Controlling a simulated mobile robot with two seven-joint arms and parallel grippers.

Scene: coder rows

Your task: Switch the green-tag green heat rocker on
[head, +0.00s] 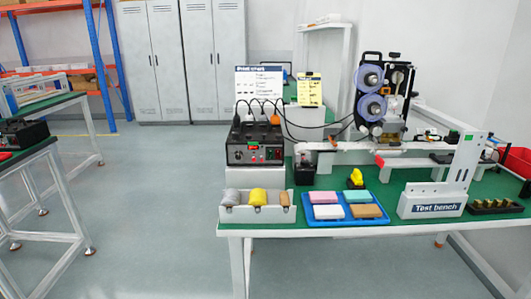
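A black control box (240,141) with several knobs and small red lights stands on a white block at the left end of the green-topped table (228,231). A small green spot (254,147) shows on its front panel, beside the red lights. It is too small to tell whether it is the green heat rocker or a tag, or which way any rocker is set. Several dark cables come out of the top of the box. Neither of my grippers is in view.
A coder machine with purple reels (370,92) stands behind the box's right.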

